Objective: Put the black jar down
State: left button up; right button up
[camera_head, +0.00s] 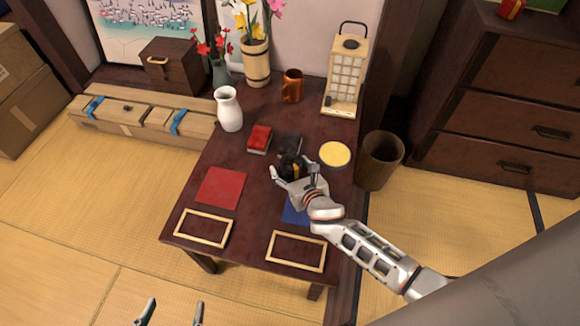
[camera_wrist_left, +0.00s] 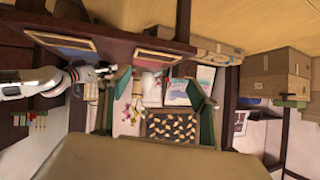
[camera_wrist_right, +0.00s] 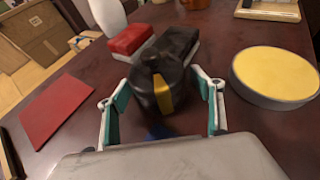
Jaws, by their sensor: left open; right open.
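The black jar (camera_wrist_right: 152,88) has a yellow-orange stripe and shows between the open fingers of my right gripper (camera_wrist_right: 161,84) in the right wrist view. In the head view the jar (camera_head: 291,160) is at the middle of the dark red table, just in front of a black box (camera_head: 289,143). It looks upright; its base is partly hidden, so I cannot tell if it touches the table. My right gripper (camera_head: 293,174) is at the jar's near side. My left gripper (camera_head: 172,312) is open and empty at the bottom edge, away from the table.
A red box (camera_head: 259,139) is left of the black box. A round yellow-topped disc (camera_head: 334,154) is to the right. A red square (camera_head: 221,187), a blue square (camera_head: 294,212) and two wooden frames (camera_head: 203,228) lie nearer. A white vase (camera_head: 229,110) stands behind left.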

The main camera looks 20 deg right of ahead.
jog(key=shift+r, duration=0.1)
jog(key=c, duration=1.4)
jog(key=shift+o, duration=0.2)
jog(key=shift+r, duration=0.1)
